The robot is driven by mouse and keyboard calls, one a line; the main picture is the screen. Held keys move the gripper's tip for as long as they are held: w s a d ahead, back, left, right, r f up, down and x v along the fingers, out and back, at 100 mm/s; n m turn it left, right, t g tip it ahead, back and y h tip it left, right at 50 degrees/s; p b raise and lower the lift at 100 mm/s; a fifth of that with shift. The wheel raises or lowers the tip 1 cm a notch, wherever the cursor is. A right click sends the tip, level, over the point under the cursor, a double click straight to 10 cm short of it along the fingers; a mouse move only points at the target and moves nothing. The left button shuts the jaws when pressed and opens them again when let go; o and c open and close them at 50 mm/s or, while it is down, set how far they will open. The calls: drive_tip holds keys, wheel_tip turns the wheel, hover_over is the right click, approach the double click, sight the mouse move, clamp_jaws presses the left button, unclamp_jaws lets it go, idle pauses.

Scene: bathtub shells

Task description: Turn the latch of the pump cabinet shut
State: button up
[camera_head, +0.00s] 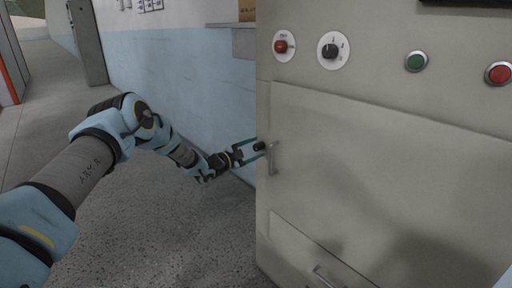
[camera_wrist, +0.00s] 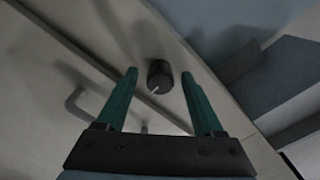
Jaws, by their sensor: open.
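The pump cabinet (camera_head: 390,165) is a beige-grey box filling the right of the head view. Its latch (camera_head: 260,147) is a small dark round knob near the door's left edge. In the wrist view the latch (camera_wrist: 160,73) shows a short white mark pointing toward the bottom, slightly left. My gripper (camera_head: 257,150) is open, with its green fingers reaching the latch. In the wrist view the gripper (camera_wrist: 159,75) has one fingertip on either side of the latch, with visible gaps. I cannot tell how far the fingertips reach along the knob.
A dark selector knob (camera_head: 330,50) and several buttons sit above the door. Floor (camera_head: 180,240) left of the cabinet is clear.

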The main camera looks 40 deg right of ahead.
drive_tip(key=shift+d, duration=0.5)
clamp_jaws()
idle(0.3)
